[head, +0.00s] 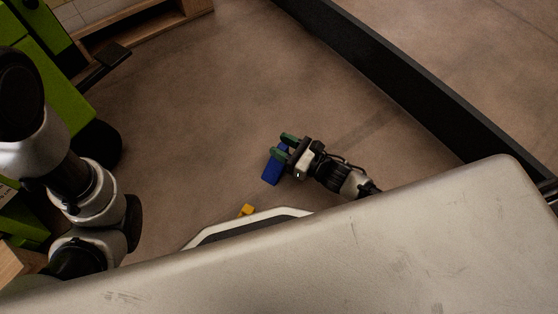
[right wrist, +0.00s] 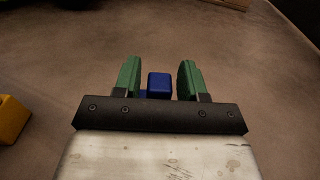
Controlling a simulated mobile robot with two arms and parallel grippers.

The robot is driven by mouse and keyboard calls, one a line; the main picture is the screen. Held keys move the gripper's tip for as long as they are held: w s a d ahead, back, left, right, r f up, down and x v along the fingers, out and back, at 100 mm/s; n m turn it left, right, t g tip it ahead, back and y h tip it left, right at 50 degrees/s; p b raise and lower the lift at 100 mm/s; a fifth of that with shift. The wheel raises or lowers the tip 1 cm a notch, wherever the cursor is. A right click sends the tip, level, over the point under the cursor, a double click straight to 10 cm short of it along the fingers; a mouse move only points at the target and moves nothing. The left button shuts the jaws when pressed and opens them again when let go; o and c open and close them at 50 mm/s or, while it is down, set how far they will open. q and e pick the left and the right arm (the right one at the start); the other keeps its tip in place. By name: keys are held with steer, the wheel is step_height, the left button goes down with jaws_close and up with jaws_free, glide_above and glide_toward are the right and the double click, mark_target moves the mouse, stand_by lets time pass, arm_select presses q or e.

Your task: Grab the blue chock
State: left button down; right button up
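The blue chock (head: 273,170) lies on the brown floor in the head view, at the fingertips of my right gripper (head: 283,147). In the right wrist view the chock (right wrist: 159,85) shows between the two green fingers of the right gripper (right wrist: 160,78). The fingers are apart, with a gap visible on both sides of the chock's raised part. A lower part of the chock is partly hidden behind the gripper's black bar. My left arm comes in at the left of the head view, but its gripper is not visible.
A yellow block (head: 247,210) lies on the floor near my base; it also shows at the left of the right wrist view (right wrist: 12,120). A long black barrier (head: 400,75) runs along the right. Green machinery (head: 50,85) stands at the left. Floor beyond the chock is clear.

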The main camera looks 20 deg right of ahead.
jaws_close()
steer(key=shift+r, duration=0.1)
